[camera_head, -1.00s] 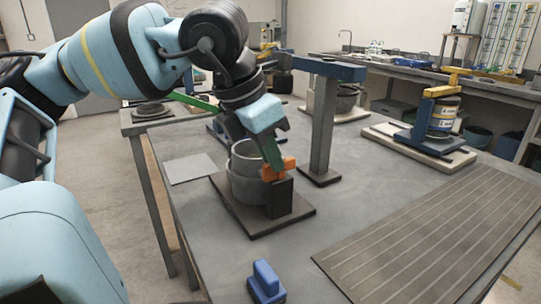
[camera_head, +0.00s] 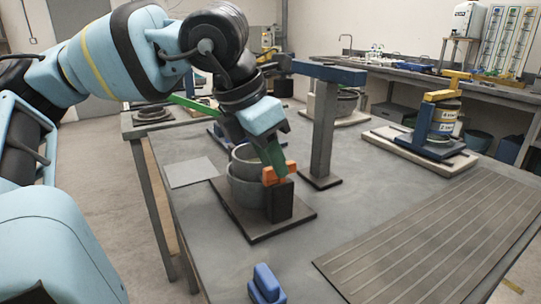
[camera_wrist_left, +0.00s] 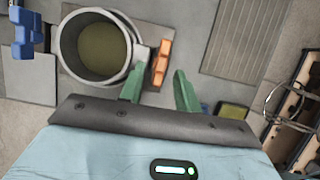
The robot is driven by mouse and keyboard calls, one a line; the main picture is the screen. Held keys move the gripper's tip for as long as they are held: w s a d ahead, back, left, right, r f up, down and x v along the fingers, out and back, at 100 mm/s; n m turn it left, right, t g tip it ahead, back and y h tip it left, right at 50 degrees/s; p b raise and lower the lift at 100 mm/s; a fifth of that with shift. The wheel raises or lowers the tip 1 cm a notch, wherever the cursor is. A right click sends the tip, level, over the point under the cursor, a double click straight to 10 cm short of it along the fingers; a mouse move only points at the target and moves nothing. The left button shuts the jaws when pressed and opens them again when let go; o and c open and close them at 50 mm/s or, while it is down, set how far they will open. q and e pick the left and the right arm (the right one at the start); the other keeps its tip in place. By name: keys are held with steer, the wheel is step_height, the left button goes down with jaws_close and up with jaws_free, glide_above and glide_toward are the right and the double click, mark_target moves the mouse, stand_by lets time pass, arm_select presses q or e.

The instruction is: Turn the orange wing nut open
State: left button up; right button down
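The orange wing nut (camera_head: 291,168) sits on top of a dark upright block (camera_head: 280,203) beside a grey round pot (camera_head: 244,190), all on a dark base plate (camera_head: 262,230). My left gripper (camera_head: 276,164) is at the wing nut with its green fingers pointing down. In the left wrist view, the fingers (camera_wrist_left: 160,82) stand apart with the orange wing nut (camera_wrist_left: 161,62) between them. A gap shows on each side of the nut, so the gripper is open. The nut's lower part is partly hidden in the head view. My right gripper is not in view.
A grey post with a blue arm (camera_head: 322,125) stands just behind the pot. A blue block (camera_head: 266,285) lies at the table's front edge. A ribbed mat (camera_head: 430,235) covers the right front. A blue and yellow fixture (camera_head: 435,140) stands back right.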

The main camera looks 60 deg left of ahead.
arm_select(q)
steer(key=p+v, duration=0.1)
steer(key=v, duration=0.6)
steer(key=shift+r, duration=0.25)
steer(key=shift+s+f, duration=0.1)
steer(key=shift+s, duration=0.1)
